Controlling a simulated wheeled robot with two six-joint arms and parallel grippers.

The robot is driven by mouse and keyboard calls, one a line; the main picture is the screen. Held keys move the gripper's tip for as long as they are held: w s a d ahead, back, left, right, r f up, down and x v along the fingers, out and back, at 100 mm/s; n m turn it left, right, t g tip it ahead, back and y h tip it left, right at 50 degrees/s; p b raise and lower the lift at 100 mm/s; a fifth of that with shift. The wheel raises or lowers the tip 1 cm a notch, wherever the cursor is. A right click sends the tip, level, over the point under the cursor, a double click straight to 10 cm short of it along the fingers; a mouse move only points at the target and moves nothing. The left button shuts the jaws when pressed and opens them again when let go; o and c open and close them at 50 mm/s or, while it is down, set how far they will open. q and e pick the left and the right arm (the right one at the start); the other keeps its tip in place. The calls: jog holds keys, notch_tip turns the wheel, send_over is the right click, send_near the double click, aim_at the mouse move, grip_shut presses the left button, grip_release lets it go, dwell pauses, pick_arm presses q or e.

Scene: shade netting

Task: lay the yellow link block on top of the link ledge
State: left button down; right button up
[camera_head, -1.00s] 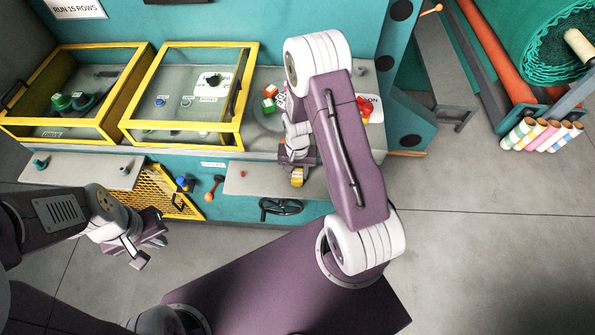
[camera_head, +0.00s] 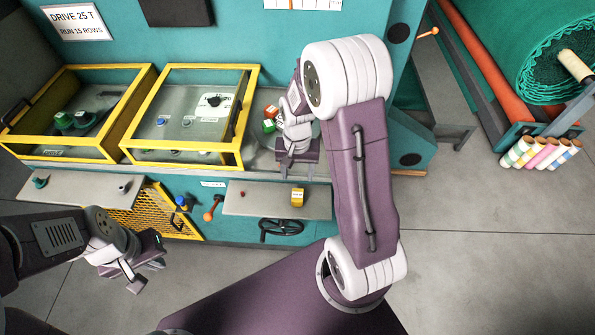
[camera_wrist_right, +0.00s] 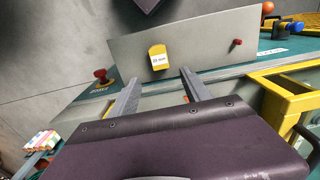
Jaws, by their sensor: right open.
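The yellow link block (camera_head: 297,197) stands on the link ledge (camera_head: 265,205), the grey shelf on the front of the teal machine, toward its right end. In the right wrist view the block (camera_wrist_right: 158,57), with a white label, rests on the ledge (camera_wrist_right: 205,38), and nothing holds it. My right gripper (camera_head: 297,172) is behind the block, toward the machine, and apart from it. In the right wrist view its two fingers (camera_wrist_right: 160,84) are spread with nothing between them. My left gripper (camera_head: 145,273) hangs at the lower left, empty, with its fingers apart.
A small red knob (camera_head: 243,194) is on the ledge. A black handwheel (camera_head: 281,227) sits below it. Yellow-framed covers (camera_head: 190,110) stand on the left. An orange-knobbed lever (camera_head: 208,216) is left of the ledge. Open floor lies to the right.

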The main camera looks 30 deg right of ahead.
jog(key=s+a+r+n+t+b, duration=0.1)
jog(key=s+a+r+n+b, duration=0.1)
jog(key=s+a+n, duration=0.3)
jog(key=s+n, duration=0.1)
jog(key=s, duration=0.3)
jog(key=shift+a, duration=0.2)
dwell(2.1)
